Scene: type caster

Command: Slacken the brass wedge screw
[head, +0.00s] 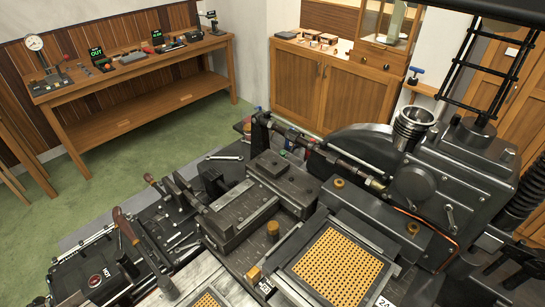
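Several small brass-coloured parts show on the dark casting machine (440,190), and I cannot tell which is the wedge screw. One upright brass-coloured cylinder (273,229) stands beside the dark block in the middle. A round brass-coloured knob (339,183) sits on the machine's dark bar. A second round brass-coloured knob (413,228) sits further right on the same bar. A small brass-coloured piece (254,273) lies by the corner of the framed grid. Neither of my grippers is in view.
A framed grid of yellow cells (341,266) lies at the front. Wooden-handled levers (125,226) stand left of the machine. A box marked HOT (92,275) is at lower left. A wooden bench (130,75) and cabinet (310,85) stand behind. Green floor (140,165) is open between.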

